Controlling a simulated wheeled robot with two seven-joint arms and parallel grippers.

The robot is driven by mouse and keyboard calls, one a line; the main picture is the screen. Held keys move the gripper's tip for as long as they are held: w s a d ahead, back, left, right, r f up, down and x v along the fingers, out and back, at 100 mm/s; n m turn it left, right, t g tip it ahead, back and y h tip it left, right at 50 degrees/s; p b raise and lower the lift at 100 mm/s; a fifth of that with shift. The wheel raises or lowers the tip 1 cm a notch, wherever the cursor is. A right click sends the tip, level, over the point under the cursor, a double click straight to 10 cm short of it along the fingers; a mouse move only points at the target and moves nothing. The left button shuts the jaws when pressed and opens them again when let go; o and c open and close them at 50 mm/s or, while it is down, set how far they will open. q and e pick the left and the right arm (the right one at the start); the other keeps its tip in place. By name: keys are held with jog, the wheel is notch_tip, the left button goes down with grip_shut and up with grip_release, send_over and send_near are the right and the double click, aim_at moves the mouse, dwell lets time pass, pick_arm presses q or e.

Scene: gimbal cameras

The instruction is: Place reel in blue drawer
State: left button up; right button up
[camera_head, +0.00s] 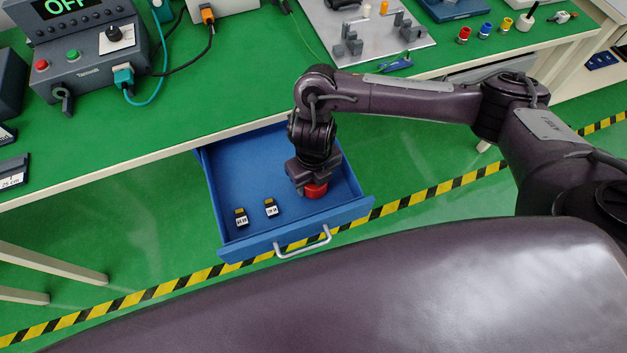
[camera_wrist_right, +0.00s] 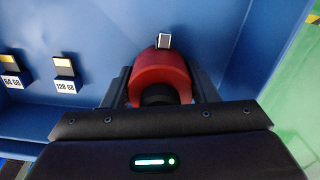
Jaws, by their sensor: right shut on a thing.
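The blue drawer (camera_head: 238,177) is pulled out under the green-topped workbench. My right gripper (camera_head: 311,184) reaches down into the right part of the drawer. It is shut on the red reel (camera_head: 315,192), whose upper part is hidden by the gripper. In the right wrist view, the red reel (camera_wrist_right: 160,68) sits between the two fingers of my right gripper (camera_wrist_right: 160,92), over the blue drawer floor (camera_wrist_right: 215,35). I cannot tell whether the reel touches the floor. My left gripper is not in view.
Two small labelled memory cards (camera_head: 241,217) (camera_head: 271,208) lie in the drawer, left of the reel. The drawer has a metal handle (camera_head: 303,243). Above it, the bench top (camera_head: 225,75) holds a control box (camera_head: 95,50) and a grey fixture plate (camera_head: 375,35).

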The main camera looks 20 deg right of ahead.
jog(key=o, duration=0.6)
jog(key=shift+f, duration=0.25)
jog(key=o, duration=0.4)
jog(key=shift+r, duration=0.25)
notch_tip(320, 180, up, 11)
jog(key=p, duration=0.4)
jog(key=shift+f, duration=0.1)
jog(key=shift+r, duration=0.55)
